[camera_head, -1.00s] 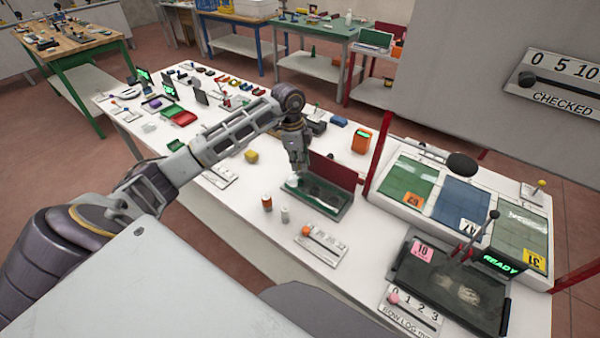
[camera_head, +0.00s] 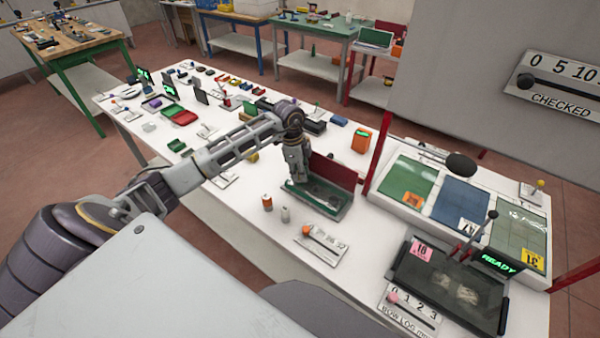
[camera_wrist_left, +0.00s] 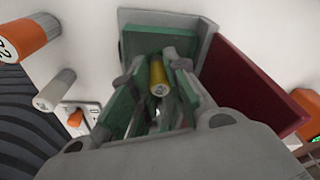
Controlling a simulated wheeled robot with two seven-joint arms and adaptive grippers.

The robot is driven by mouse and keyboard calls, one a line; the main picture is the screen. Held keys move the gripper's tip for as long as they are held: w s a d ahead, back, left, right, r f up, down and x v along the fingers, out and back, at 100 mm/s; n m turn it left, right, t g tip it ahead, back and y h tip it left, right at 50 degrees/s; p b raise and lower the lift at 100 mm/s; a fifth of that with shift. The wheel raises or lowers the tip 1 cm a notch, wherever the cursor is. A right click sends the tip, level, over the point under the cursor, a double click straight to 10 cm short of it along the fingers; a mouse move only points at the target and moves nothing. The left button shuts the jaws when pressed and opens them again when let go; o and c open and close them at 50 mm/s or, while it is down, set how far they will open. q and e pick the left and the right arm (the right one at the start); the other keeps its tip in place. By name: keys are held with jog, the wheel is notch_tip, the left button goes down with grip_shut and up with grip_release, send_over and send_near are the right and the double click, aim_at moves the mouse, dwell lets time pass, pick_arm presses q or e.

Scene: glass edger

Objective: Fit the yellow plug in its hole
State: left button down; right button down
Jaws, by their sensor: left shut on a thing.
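The yellow plug (camera_wrist_left: 158,72), a short cylinder with a grey end, is between the fingers of my left gripper (camera_wrist_left: 157,88) in the left wrist view. The gripper is shut on it, over the open green-lined case (camera_wrist_left: 165,42). In the head view my left gripper (camera_head: 299,178) points down at the case (camera_head: 323,208), and the plug cannot be made out there. The hole is not clearly visible; the fingers and plug cover part of the case inside. I cannot tell whether the plug touches the case. My right gripper is out of view.
The case's dark red lid (camera_head: 334,171) stands open at its back right. An orange cylinder (camera_head: 267,203) and a grey-white cylinder (camera_head: 285,214) stand in front of the case. A slider plate (camera_head: 321,244) lies nearer. An orange box (camera_head: 361,140) is behind the lid.

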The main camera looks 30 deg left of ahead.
pick_arm(q)
jog(key=shift+f, duration=0.15)
jog(key=c, duration=1.4)
grip_release()
jog(key=shift+s+a+r+b, duration=0.1)
jog(key=shift+a+r+b, duration=0.2)
jog(key=shift+r, duration=1.7)
jog(key=shift+s+a+r+b, duration=0.15)
jog(key=shift+a+r, duration=0.1)
jog(key=shift+r, duration=1.8)
jog(key=shift+a+r+b, duration=0.25)
jog(key=shift+a+r, duration=0.05)
jog(key=shift+r, duration=1.7)
